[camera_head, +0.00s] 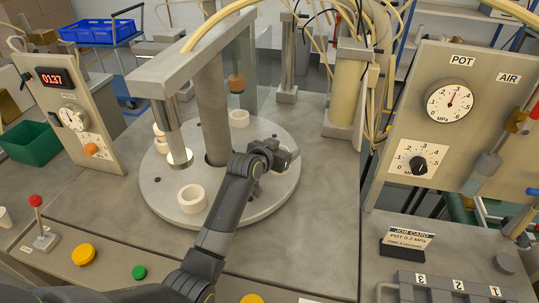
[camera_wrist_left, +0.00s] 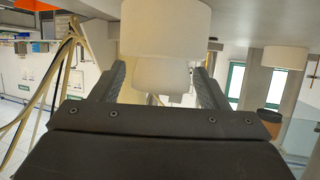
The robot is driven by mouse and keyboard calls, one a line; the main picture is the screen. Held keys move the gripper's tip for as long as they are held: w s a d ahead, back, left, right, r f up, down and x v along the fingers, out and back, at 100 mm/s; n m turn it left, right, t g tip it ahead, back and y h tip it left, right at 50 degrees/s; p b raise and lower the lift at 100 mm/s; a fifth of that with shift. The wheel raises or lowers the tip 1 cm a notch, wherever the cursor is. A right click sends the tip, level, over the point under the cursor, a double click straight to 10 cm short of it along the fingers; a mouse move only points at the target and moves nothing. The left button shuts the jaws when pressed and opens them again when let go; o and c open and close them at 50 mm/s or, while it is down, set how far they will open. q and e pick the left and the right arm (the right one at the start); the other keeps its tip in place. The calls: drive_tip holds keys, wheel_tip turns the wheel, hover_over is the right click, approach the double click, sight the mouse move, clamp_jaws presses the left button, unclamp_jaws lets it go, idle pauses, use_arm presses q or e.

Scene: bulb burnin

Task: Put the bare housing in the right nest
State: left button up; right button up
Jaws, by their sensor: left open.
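My left gripper (camera_head: 287,157) is over the right part of the round grey turntable (camera_head: 255,205), its arm coming from the bottom. In the left wrist view its fingers (camera_wrist_left: 160,88) are open, one on each side of a pale narrow part (camera_wrist_left: 160,75) joined to or in line with a wider white cylinder (camera_wrist_left: 165,28). Contact cannot be told, and the gripper hides this spot in the head view. A white ring-shaped housing (camera_head: 192,199) sits at the turntable's front left. Another (camera_head: 239,118) sits at the back, below a copper-coloured piece (camera_head: 236,85). My right gripper is out of view.
A thick grey column (camera_head: 209,105) rises from the turntable, and a metal cylinder (camera_head: 176,140) hangs at its left. White pieces (camera_head: 159,133) stand at the left rim. Gauge panels (camera_head: 75,120) (camera_head: 440,125) flank the bench. A job card (camera_head: 408,242) and numbered rack (camera_head: 440,287) are front right.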

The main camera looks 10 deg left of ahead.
use_arm(q)
drive_tip(key=v, duration=1.1)
idle(0.3)
